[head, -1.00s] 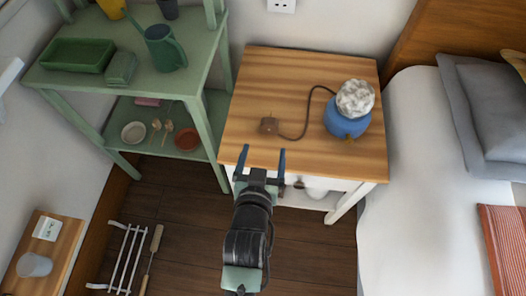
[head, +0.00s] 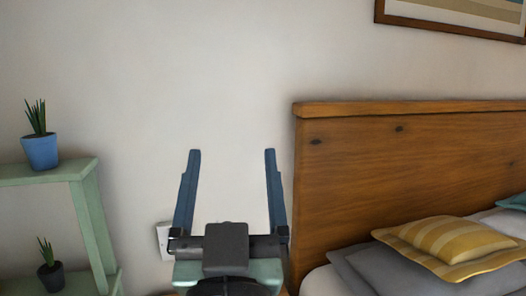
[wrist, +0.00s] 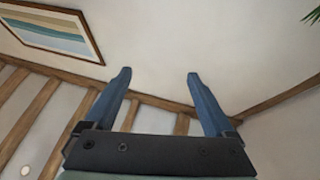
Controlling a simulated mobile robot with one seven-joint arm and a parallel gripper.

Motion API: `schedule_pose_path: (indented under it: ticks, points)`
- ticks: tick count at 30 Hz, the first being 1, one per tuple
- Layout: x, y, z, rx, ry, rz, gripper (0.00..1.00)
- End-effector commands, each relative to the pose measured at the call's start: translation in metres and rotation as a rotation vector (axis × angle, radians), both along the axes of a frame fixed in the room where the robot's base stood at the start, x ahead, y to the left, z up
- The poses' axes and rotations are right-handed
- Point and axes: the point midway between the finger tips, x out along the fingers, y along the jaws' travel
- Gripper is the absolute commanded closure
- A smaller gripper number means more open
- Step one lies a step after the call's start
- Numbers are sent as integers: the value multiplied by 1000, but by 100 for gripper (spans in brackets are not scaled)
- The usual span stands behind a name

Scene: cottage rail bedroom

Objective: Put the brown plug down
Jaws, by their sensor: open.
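My gripper (head: 232,153) is raised in front of the bare wall in the head view, its two blue fingers pointing up and wide apart. It is open with nothing between the fingers. The wrist view also shows my gripper (wrist: 159,73) open and empty, against wall and ceiling. The brown plug is in neither view now. The bedside table top where it lay a second ago is out of the head view or hidden behind my arm.
A white wall socket (head: 164,240) is partly hidden behind the left finger. A green shelf (head: 88,215) with potted plants stands left. A wooden headboard (head: 400,180) and bed with pillows (head: 450,245) are right. A framed picture (wrist: 55,30) hangs on the wall.

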Motion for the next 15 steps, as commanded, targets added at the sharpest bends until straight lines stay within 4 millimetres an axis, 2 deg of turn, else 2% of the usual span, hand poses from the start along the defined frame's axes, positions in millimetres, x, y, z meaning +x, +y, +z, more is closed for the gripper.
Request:
schedule_pose_path:
  ticks: [1, 3, 6, 9, 15]
  points:
    - [-19, -11, 40, 4, -91, -21, 11]
    - [-42, -21, 76, 6, -176, -39, 11]
    - [-67, -29, 107, 4, -257, -58, 11]
    - [-78, -33, 120, 3, -293, -68, 11]
    - [-81, -34, 122, 2, -300, -68, 11]
